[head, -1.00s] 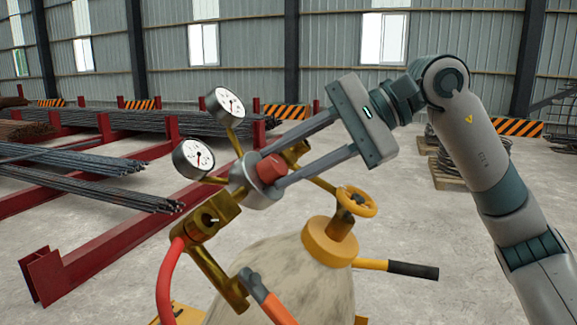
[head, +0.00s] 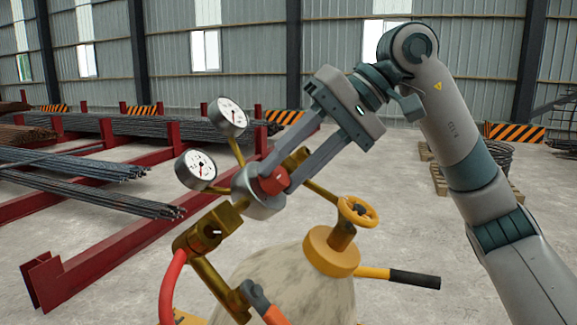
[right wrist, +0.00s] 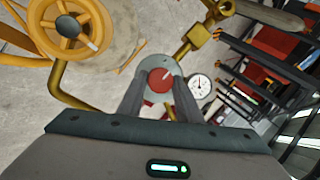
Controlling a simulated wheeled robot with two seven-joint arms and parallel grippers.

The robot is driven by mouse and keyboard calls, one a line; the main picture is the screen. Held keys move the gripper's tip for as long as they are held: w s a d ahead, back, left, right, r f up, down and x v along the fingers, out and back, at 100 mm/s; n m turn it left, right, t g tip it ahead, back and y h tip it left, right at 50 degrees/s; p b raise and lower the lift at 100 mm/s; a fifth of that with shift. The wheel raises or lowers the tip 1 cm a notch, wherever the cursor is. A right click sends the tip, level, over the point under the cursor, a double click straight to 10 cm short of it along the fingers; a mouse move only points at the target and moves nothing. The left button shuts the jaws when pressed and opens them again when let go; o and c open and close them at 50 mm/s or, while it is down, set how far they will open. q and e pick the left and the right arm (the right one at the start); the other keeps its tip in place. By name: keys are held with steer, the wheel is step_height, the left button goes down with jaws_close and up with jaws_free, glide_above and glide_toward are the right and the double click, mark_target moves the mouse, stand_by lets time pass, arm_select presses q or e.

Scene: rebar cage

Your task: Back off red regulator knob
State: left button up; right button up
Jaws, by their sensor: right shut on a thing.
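The red regulator knob (head: 273,181) sits on the front of the round grey regulator body (head: 258,204). It also shows in the right wrist view (right wrist: 160,80), with a pale mark on its face. My right gripper (head: 271,180) is shut on the knob, one finger on each side. Two white dial gauges stand on brass stems, an upper one (head: 228,117) and a lower one (head: 196,169). The brass fitting (head: 209,231) joins the regulator at lower left. My left gripper is not in view.
A pale cylinder (head: 285,285) stands below with a yellow handwheel valve (head: 357,212) and a black-gripped handle (head: 414,279). A red hose (head: 170,285) hangs at lower left. Red racks with rebar (head: 90,185) lie at left.

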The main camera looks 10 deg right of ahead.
steer(key=n+h, duration=0.1)
steer(key=n, duration=0.1)
steer(key=shift+a+r+n, duration=0.1)
steer(key=shift+n, duration=0.9)
steer(key=shift+n+h+p, duration=0.3)
steer(key=shift+n, duration=0.3)
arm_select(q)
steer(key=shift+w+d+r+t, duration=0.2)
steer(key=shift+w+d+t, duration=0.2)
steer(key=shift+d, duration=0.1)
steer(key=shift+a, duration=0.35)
